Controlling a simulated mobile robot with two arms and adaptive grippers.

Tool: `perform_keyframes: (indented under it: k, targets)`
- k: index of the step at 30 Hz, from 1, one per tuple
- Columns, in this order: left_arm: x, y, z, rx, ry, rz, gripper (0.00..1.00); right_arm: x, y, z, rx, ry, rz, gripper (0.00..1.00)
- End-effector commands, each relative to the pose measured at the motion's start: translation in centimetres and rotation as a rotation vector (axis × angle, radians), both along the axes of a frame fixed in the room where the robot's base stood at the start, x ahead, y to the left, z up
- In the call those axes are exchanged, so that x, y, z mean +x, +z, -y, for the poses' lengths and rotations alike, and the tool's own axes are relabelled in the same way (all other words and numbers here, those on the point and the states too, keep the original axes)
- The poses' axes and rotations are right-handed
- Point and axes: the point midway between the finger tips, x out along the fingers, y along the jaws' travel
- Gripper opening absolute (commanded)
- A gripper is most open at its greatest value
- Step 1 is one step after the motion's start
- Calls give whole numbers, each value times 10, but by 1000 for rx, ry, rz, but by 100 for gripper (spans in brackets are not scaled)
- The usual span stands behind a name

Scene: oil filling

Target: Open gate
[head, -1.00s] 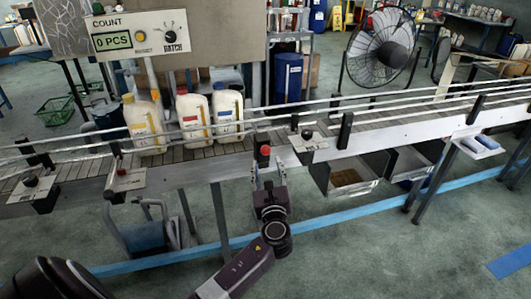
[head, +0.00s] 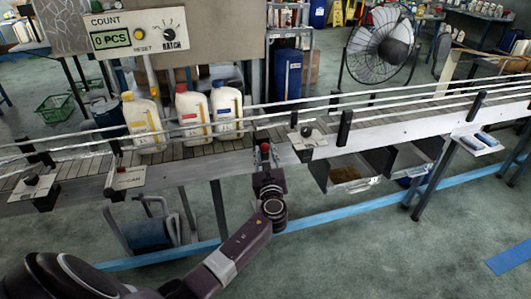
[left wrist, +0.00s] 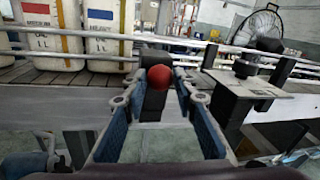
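A red ball knob (head: 265,147) stands at the near edge of the conveyor, by a black post. In the left wrist view the red knob (left wrist: 160,77) shows between my left gripper's fingers, toward their far ends. My left gripper (head: 266,160) is open, with one finger on each side of the knob; contact is not visible. In the left wrist view its blue-padded fingers (left wrist: 160,100) are spread. Three white bottles stand on the conveyor: yellow-capped (head: 142,122), red-capped (head: 190,114) and blue-capped (head: 226,110). My right gripper is not in view.
The conveyor (head: 395,118) with pale guide rails crosses the view. A plate with a black knob (head: 306,134) is just right of my gripper. Another plate (head: 125,179) is to the left. Open bins (head: 345,172) hang below. A counter panel (head: 136,33) reads 0 PCS.

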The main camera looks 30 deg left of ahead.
Motion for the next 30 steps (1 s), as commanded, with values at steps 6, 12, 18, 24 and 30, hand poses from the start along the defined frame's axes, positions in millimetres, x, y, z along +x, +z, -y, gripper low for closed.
perform_keyframes:
  k: [6,12,18,24,30]
  targets:
    - [0,0,0,0,0,0,0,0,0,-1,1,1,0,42]
    - [0,0,0,-1,0,-1,0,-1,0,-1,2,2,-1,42]
    - [-16,0,20,-2,-3,-4,0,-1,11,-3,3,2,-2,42]
    - [-54,-1,65,-5,-4,-8,0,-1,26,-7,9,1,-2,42]
    - [-81,-1,95,-4,-2,-4,0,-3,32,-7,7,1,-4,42]
